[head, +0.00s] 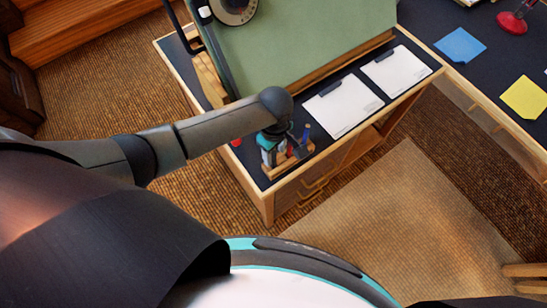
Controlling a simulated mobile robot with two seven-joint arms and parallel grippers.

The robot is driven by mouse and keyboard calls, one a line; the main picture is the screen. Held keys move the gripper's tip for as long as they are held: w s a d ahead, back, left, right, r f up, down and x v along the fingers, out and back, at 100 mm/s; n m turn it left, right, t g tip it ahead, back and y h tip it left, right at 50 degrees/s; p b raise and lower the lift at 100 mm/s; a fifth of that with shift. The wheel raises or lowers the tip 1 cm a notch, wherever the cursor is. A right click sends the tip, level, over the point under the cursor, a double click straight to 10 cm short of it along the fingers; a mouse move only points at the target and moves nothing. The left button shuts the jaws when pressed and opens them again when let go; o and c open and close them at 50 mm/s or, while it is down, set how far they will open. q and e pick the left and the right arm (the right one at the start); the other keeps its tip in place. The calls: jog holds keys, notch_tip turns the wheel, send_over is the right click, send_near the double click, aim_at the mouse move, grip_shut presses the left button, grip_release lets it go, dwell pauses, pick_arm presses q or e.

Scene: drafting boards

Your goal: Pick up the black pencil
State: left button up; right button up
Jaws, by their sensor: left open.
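My left gripper (291,147) is over the near left corner of the dark-topped drafting desk (272,181), pointing down, and it is open. It is right above or beside a small wooden holder (286,161). A blue, pencil-like item (306,131) stands upright at the right of the holder. I cannot make out a black pencil; dark shapes near the fingers blend with the gripper, and the wrist hides part of the holder. My right gripper is not in view.
A teal-and-white item (267,149) stands by the holder, close to my fingers. A small red item (236,142) sits left of it. A green drafting board (300,45) rises behind. Two white sheets (343,107) lie to the right. A second desk (480,70) is further right.

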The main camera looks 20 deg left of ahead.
aim_at(273, 158)
pick_arm(q)
notch_tip(273, 158, down, 4)
jog(key=shift+a+r+b, duration=0.1)
jog(key=shift+b, duration=0.4)
grip_shut()
dwell(0.4)
